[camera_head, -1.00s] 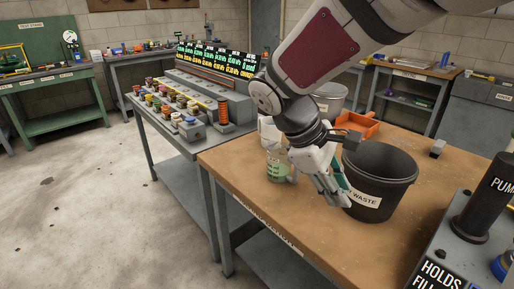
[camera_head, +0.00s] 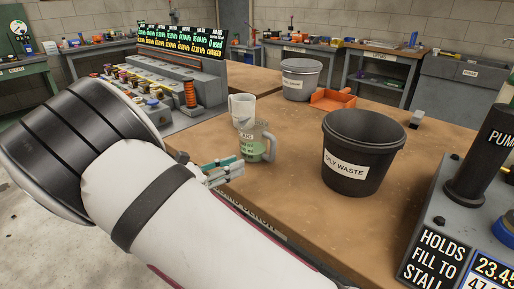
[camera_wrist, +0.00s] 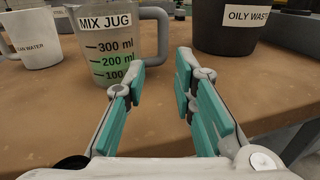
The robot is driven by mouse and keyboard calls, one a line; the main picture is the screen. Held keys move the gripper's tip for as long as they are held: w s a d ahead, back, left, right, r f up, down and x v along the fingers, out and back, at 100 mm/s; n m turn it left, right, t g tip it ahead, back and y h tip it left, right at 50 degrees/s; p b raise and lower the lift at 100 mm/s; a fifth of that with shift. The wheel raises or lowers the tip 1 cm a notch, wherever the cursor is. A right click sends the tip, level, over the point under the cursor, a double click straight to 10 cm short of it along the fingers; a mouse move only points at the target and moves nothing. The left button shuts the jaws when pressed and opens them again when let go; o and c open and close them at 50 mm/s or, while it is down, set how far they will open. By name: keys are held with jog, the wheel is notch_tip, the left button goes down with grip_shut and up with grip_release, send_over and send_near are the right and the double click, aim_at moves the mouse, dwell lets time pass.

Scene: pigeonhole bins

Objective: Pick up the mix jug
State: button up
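The mix jug (camera_head: 253,143) is a clear, upright jug on the wooden bench, with green liquid low inside and its handle on the right. In the wrist view the jug (camera_wrist: 108,52) shows its "MIX JUG" label and 100, 200 and 300 ml marks, left of and beyond the fingers. The handle (camera_wrist: 161,30) lies ahead of the gap between the fingers. My gripper (camera_wrist: 162,76) is open and empty, with teal finger pads. In the head view my gripper (camera_head: 226,168) is at the bench's near edge, just left of the jug; my arm partly hides it.
A white water jug (camera_head: 242,108) stands close behind the mix jug. A black oily waste bin (camera_head: 352,178) stands to the right. The bench between mix jug and bin is clear.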

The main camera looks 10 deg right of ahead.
aim_at(272, 159)
jog(key=x, duration=0.7)
jog(key=shift+w+d+b, duration=0.1)
jog(key=shift+d+b, duration=0.2)
jog(key=shift+b+x, duration=0.5)
jog(key=shift+x, duration=2.25)
jog(key=shift+r, duration=0.1)
grip_shut()
